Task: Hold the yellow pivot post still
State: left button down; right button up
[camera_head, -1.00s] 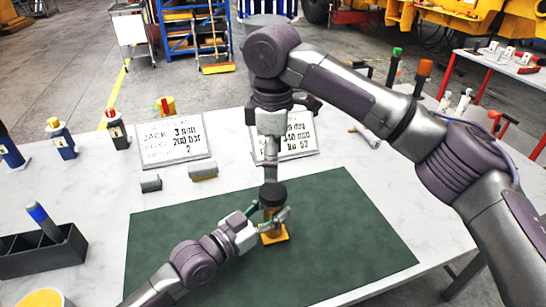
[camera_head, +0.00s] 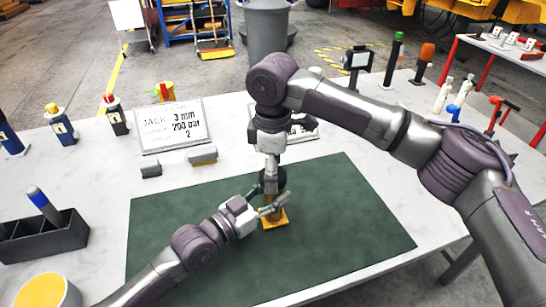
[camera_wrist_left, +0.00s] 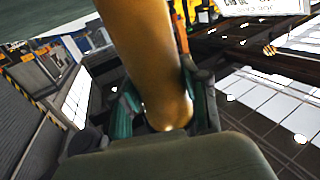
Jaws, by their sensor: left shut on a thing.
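The yellow pivot post (camera_head: 275,217) stands upright on the green mat (camera_head: 340,230), with a yellow base and a dark upper part. My left gripper (camera_head: 268,201) reaches it from the lower left and is shut around it. In the left wrist view the smooth yellow post (camera_wrist_left: 150,60) runs between the gripper's green-padded fingers (camera_wrist_left: 160,112). My right gripper (camera_head: 270,185) points down at the dark upper part, overlapping it in the picture. Its fingers hide part of the post, and I cannot tell whether they grip it.
A sign (camera_head: 172,125) reading "JACK 3 mm 200 bar 2" stands behind the mat; my right arm mostly hides a second sign (camera_head: 303,127). A dark compartment tray (camera_head: 45,242) is at left. The mat's right side is clear.

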jog(key=shift+f, duration=0.25)
jog(key=c, duration=1.2)
jog(key=shift+m, duration=0.9)
jog(key=o, duration=1.4)
jog(key=shift+c, duration=0.2)
notch_tip(320, 180, up, 12)
